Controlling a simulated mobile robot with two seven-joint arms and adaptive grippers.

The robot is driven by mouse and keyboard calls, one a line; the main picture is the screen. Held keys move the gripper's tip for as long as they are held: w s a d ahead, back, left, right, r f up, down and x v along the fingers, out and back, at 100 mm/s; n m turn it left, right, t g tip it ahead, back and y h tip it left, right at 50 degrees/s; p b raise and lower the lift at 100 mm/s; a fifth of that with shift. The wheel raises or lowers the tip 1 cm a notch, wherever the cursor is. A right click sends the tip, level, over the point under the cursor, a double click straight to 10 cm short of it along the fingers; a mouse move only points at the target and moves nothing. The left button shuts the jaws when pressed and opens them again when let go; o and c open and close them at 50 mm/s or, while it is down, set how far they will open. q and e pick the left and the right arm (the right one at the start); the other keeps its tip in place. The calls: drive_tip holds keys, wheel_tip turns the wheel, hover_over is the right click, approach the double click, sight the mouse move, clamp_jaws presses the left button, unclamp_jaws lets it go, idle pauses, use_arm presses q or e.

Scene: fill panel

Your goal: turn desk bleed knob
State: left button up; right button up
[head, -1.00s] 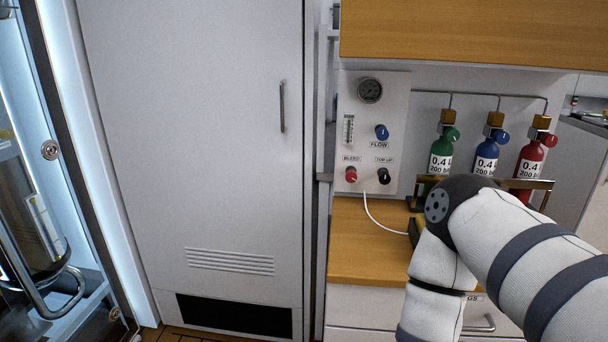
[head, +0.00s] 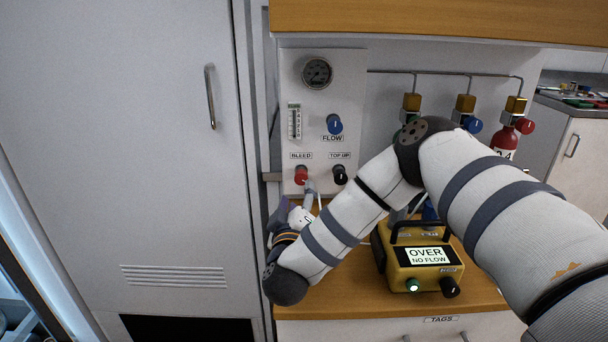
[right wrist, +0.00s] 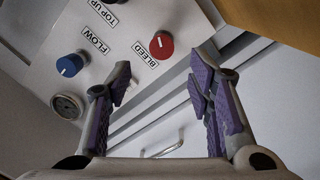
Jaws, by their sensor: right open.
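The red bleed knob (head: 301,174) is on the white fill panel (head: 350,110), under its BLEED label. In the right wrist view the red knob (right wrist: 161,45) shows a white pointer line and lies beyond the fingertips, between them. My right gripper (head: 297,205) is just below the knob in the head view, partly hidden by my own arm. In the right wrist view my right gripper (right wrist: 160,80) is open with purple-padded fingers apart and nothing between them. I cannot tell from these views whether a fingertip touches the knob. My left gripper is not in view.
The blue flow knob (head: 334,124) and black top-up knob (head: 340,175) are close by on the panel. A gauge (head: 317,72) is above. A yellow device (head: 420,265) reading "OVER NO FLOW" stands on the wooden desk (head: 340,300). Gas cylinders are partly behind my arm.

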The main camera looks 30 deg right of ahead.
sight(301, 179)
drive_tip(key=x, duration=0.9)
drive_tip(key=shift+w+d, duration=0.2)
drive_tip(key=shift+w, duration=0.1)
drive_tip(key=shift+c, duration=0.2)
clamp_jaws()
